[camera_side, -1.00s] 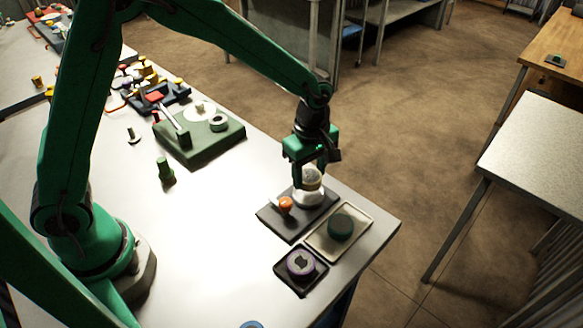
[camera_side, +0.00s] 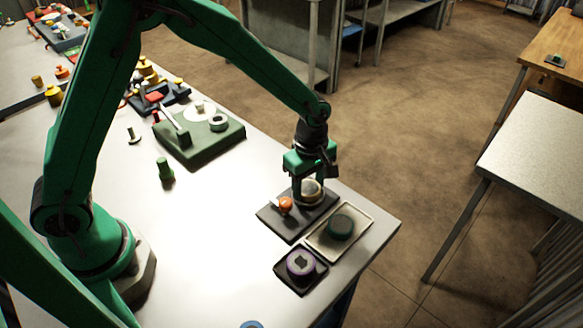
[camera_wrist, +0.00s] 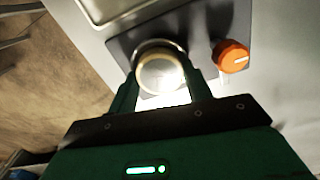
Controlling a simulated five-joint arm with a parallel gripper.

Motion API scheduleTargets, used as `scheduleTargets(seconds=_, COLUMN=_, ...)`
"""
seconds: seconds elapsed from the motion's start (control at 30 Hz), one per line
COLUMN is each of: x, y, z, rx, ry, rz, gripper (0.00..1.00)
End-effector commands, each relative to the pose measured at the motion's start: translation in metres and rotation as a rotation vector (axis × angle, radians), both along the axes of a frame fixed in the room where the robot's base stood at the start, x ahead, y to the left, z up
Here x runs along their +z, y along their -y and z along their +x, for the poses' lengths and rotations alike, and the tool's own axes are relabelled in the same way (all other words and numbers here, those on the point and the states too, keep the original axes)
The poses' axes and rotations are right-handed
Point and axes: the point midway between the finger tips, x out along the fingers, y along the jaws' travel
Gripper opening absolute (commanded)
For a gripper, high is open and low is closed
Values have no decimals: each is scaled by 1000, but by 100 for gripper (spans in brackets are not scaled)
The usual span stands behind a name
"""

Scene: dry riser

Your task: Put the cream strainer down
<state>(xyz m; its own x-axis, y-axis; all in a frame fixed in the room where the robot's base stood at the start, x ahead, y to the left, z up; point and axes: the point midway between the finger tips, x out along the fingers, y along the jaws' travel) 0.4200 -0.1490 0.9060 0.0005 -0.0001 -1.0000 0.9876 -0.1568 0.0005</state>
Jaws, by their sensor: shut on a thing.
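The cream strainer (camera_side: 312,188) is a small round piece with a pale rim. My gripper (camera_side: 309,186) is shut on it, low over the dark tray (camera_side: 272,222) near the bench corner. In the wrist view the strainer (camera_wrist: 161,74) sits between the two fingers of my gripper (camera_wrist: 160,82), above the dark tray (camera_wrist: 120,45). I cannot tell whether its underside touches the tray.
An orange-topped piece (camera_side: 285,204) stands beside the strainer; its orange top (camera_wrist: 231,57) also shows in the wrist view. A pale tray (camera_side: 320,249) with a green round piece (camera_side: 341,227) and a small dark tray with a purple-rimmed piece (camera_side: 301,263) lie in front.

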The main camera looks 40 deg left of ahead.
Motion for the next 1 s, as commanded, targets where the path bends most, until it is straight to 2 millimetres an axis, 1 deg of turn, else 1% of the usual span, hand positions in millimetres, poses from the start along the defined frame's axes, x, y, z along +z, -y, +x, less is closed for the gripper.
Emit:
scheduleTargets(seconds=0.03, x=-7, y=0, z=0, rx=0, ry=-1, rz=0, gripper=22)
scheduleTargets(seconds=0.33, x=-13, y=0, z=-1, rx=0, ry=-3, rz=1, gripper=22)
scheduleTargets(seconds=0.37, x=-13, y=-1, z=-1, rx=0, ry=-3, rz=1, gripper=51)
scheduleTargets(seconds=0.43, x=-13, y=-1, z=-2, rx=0, ry=-4, rz=2, gripper=65)
scheduleTargets(seconds=0.5, x=-13, y=-1, z=-2, rx=0, ry=-5, rz=2, gripper=71)
scheduleTargets(seconds=0.83, x=-13, y=0, z=-3, rx=-1, ry=-7, rz=2, gripper=71)
scheduleTargets(seconds=1.0, x=-7, y=1, z=-4, rx=-2, ry=-7, rz=2, gripper=71)
